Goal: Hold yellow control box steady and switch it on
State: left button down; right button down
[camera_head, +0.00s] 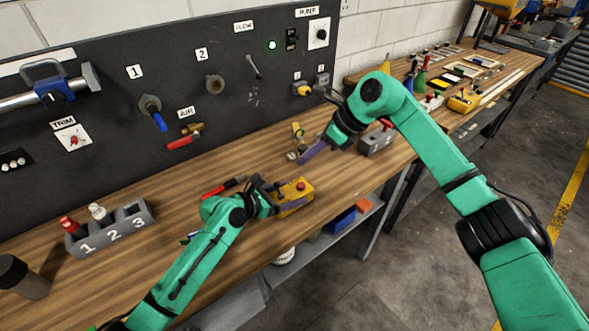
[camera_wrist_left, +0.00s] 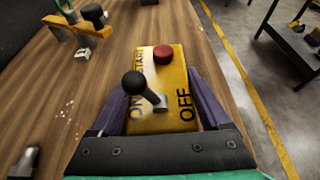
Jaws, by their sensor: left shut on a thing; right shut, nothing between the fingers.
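The yellow control box (camera_head: 292,194) is on the wooden workbench near its front edge. My left gripper (camera_head: 277,193) is shut on it, with a purple finger on each side. In the left wrist view the box (camera_wrist_left: 172,78) carries a red button (camera_wrist_left: 164,54) and a black-knobbed lever (camera_wrist_left: 134,82). Its top reads START, ON and OFF. The lever's knob leans left in the picture, over the ON side; its exact setting is hard to tell. My right gripper (camera_head: 308,155) is shut and empty, above the bench behind and right of the box, apart from it.
A dark panel with valves, knobs and a lit green lamp (camera_head: 272,45) stands behind the bench. A grey rack (camera_head: 137,213) with bottles is at left. A grey box (camera_head: 376,140) stands right of my right gripper. A red-handled tool (camera_head: 222,187) lies near my left gripper.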

notch_tip(320, 180, up, 6)
jog(key=w+d, duration=0.1)
jog(key=d, duration=0.1)
jog(key=shift+w, duration=0.15)
jog(key=shift+f, duration=0.1)
